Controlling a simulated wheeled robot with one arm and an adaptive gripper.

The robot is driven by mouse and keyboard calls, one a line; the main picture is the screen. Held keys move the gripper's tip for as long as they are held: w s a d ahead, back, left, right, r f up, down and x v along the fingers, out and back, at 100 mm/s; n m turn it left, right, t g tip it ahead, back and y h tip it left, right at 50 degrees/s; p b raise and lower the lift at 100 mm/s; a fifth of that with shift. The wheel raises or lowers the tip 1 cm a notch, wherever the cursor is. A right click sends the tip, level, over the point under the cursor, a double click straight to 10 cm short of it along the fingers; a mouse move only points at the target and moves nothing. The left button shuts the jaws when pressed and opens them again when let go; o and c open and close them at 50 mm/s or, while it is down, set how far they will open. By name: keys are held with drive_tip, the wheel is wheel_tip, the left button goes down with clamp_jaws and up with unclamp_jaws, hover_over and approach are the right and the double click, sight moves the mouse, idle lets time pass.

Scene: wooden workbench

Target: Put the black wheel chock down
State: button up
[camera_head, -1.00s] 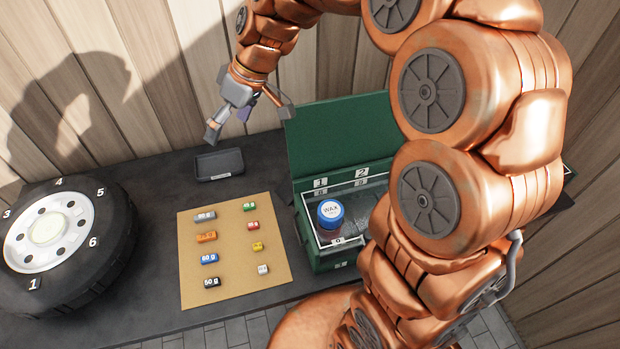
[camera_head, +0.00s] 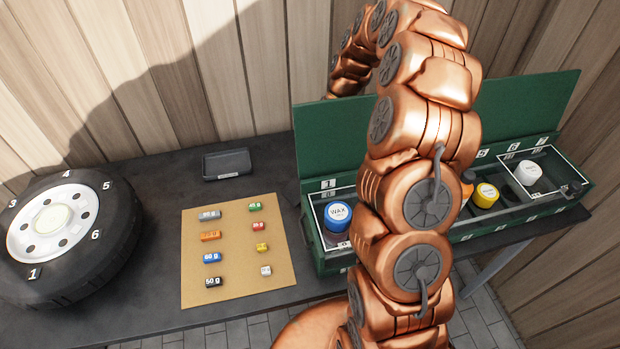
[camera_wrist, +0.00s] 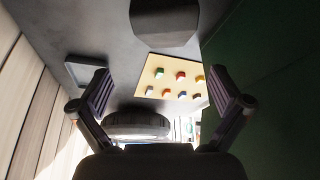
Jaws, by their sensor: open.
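A dark block-like thing (camera_wrist: 165,22), which looks like the black wheel chock, is at the top middle of the wrist view against the grey bench top. Its exact shape and contact with the bench are unclear. My gripper (camera_wrist: 160,72) is open, its two fingers wide apart with nothing between them. The dark block lies beyond the fingertips, apart from them. In the head view the gripper and the block are both hidden behind my arm and the raised green lid.
A green box (camera_head: 320,262) with its lid (camera_head: 325,140) raised holds several jars. A dark tray (camera_head: 227,165) lies near the wall. A tan board (camera_head: 236,280) bears several small weights. A wheel (camera_head: 108,245) lies at left. The lid stands close beside my gripper at right (camera_wrist: 262,90).

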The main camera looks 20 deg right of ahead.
drive_tip(key=shift+s+d+f+n, duration=0.3)
drive_tip(key=shift+s+d+f, duration=0.15)
drive_tip(key=shift+f, duration=0.1)
drive_tip(key=shift+p+x, duration=0.5)
drive_tip(key=shift+x, duration=0.25)
drive_tip(key=shift+p+x, duration=1.65)
drive_tip(key=shift+x, duration=1.35)
drive_tip(key=shift+w+d, duration=0.1)
drive_tip(key=shift+w, duration=0.05)
drive_tip(key=c, duration=1.7)
